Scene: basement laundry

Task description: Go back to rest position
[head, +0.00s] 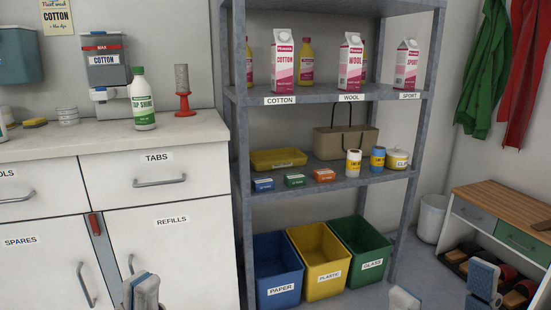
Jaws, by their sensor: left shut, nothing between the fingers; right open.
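My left gripper (142,291) is at the bottom edge of the head view, in front of the white cabinet's lower doors. Its fingers are together with nothing between them. My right gripper (444,290) is at the bottom right, in front of the floor beside the bins. Its two fingers stand wide apart and nothing is held between them. Only the upper ends of both grippers show; the rest of them and both arms are below the picture.
A white cabinet with a counter (120,140) stands at left, holding a green-capped bottle (142,105). A grey shelf rack (240,150) holds cartons and small boxes. Blue (275,290), yellow (322,286) and green (371,268) bins stand under it. A wooden-topped bench (500,205) is at right.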

